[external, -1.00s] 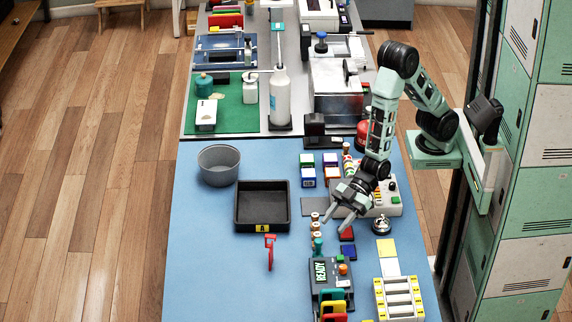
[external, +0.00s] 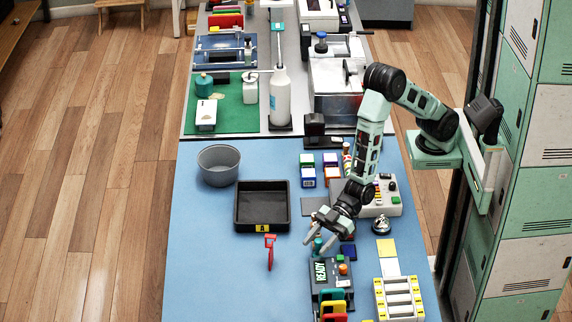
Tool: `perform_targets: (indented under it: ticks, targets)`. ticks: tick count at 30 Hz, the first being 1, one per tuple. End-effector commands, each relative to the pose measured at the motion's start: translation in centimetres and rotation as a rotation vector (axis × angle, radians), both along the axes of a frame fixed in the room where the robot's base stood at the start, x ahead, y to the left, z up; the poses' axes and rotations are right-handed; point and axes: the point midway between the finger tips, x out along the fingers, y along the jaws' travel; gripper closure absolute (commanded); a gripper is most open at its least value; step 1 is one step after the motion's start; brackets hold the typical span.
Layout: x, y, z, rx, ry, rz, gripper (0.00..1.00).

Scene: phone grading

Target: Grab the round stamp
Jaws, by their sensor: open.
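A small upright teal-topped piece (external: 318,245) stands on the blue table at the near end of a short row of small wooden-handled pieces that look like stamps. I cannot tell for sure which one is the round stamp. My gripper (external: 308,242) is open and points down and left, with its fingertips over this row, close to the teal-topped piece. The wooden handles are mostly hidden behind my gripper now. I cannot tell whether the fingers touch anything.
A black device reading READY (external: 320,271) stands just in front of the row. A blue ink pad (external: 348,252) and a silver bell (external: 381,225) lie to the right. A black tray (external: 262,206) and a red-handled item (external: 270,252) are to the left. Bare blue table lies further left.

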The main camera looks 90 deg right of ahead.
Motion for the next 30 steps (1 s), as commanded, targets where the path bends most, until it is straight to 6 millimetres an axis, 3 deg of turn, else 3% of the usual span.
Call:
perform_targets:
  ticks: [1, 6, 17, 30]
  targets:
    - [0.0, 0.0, 0.0, 0.000, 0.000, 0.000, 0.53]
    - [0.0, 0.0, 0.0, 0.000, 0.000, 0.000, 0.99]
    - [0.0, 0.0, 0.6, 0.002, -0.002, 0.000, 0.99]
    - [0.0, 0.0, 8.4, 0.004, -0.004, 0.000, 0.99]
